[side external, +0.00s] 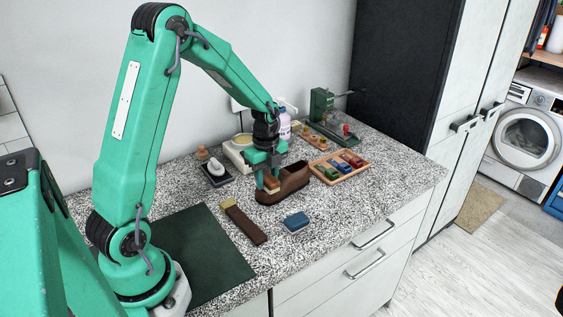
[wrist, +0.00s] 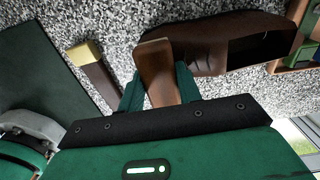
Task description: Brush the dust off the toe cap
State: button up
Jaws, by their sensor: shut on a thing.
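My gripper (side external: 268,172) is shut on a brown wooden-backed brush, whose pale lower edge shows in the side external view (side external: 271,184). In the wrist view the brush (wrist: 154,68) stands between the two green fingers (wrist: 158,88). A brown shoe (side external: 292,181) lies on the speckled counter just beside and under the brush. In the wrist view the shoe (wrist: 228,35) has its dark opening at the right and its toe end at the left, near the brush. I cannot tell whether the brush touches the toe cap, and no dust is discernible.
A brown bar with a yellow end (side external: 245,224) and a blue block (side external: 296,222) lie in front. A wooden tray (side external: 334,178) with coloured blocks is right of the shoe. Behind are a cream box (side external: 238,155) and a green device (side external: 321,105). A dark green mat (side external: 200,250) lies left.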

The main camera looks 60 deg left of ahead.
jog(key=d, duration=0.2)
jog(key=shift+d, duration=0.3)
jog(key=shift+s+a, duration=0.2)
jog(key=shift+a, duration=2.7)
jog(key=shift+w, duration=0.15)
jog(key=shift+w+d, duration=0.2)
jog(key=shift+d, duration=2.85)
jog(key=a, duration=0.6)
jog(key=shift+s+a, duration=0.25)
jog(key=shift+a, duration=0.05)
jog(key=shift+d+r, duration=0.15)
jog(key=shift+r, duration=3.8)
